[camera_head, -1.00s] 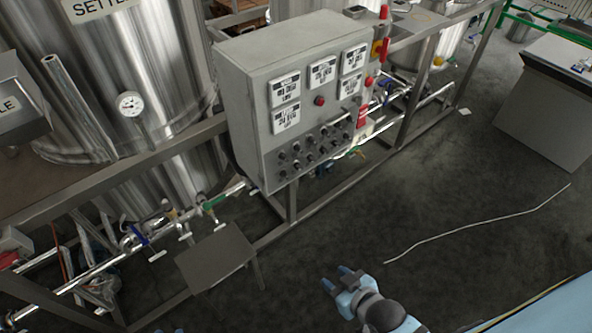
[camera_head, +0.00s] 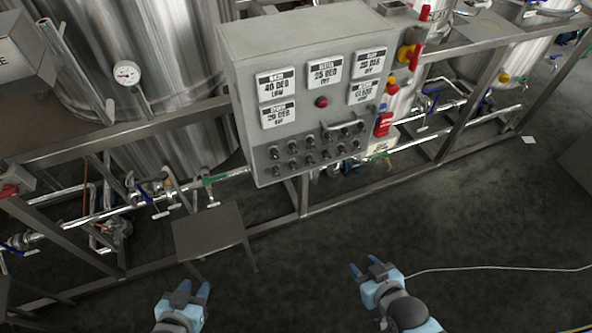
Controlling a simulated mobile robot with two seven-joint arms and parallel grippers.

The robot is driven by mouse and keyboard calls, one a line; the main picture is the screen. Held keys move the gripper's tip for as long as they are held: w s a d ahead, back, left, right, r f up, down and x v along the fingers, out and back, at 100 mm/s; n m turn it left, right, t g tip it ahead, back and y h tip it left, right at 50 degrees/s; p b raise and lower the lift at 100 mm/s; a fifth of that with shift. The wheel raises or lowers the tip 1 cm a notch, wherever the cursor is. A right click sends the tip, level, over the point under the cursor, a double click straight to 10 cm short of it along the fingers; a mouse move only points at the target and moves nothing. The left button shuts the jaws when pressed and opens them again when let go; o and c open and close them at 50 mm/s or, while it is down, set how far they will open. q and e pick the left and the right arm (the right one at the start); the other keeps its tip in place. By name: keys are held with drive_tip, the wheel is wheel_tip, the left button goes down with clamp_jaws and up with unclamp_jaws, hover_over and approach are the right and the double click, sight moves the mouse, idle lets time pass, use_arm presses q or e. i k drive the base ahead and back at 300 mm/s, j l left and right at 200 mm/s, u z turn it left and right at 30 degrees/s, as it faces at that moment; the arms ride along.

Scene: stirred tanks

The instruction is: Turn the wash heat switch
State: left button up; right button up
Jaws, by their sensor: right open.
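The grey control box (camera_head: 247,130) stands in the middle, with rows of small dark switches (camera_head: 310,150) low on its front. Their labels are too small to read, so I cannot tell which is the wash heat switch. The top left display (camera_head: 276,85) seems to read wash, 40 deg, low. My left gripper (camera_head: 194,287) is at the bottom, below and left of the box, fingers apart and empty. My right gripper (camera_head: 364,266) is below the box and to the right, open and empty. Neither touches the box.
A small metal step (camera_head: 209,231) stands on the floor left of the box, above my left gripper in the picture. Pipes with valves (camera_head: 160,195) and a metal frame (camera_head: 300,195) run below the box. A red and yellow switch (camera_head: 408,54) sits at its right.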

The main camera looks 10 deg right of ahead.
sight(275, 169)
drive_tip(key=l, duration=1)
drive_tip(key=i+l, duration=0.1)
drive_tip(key=l, duration=0.9)
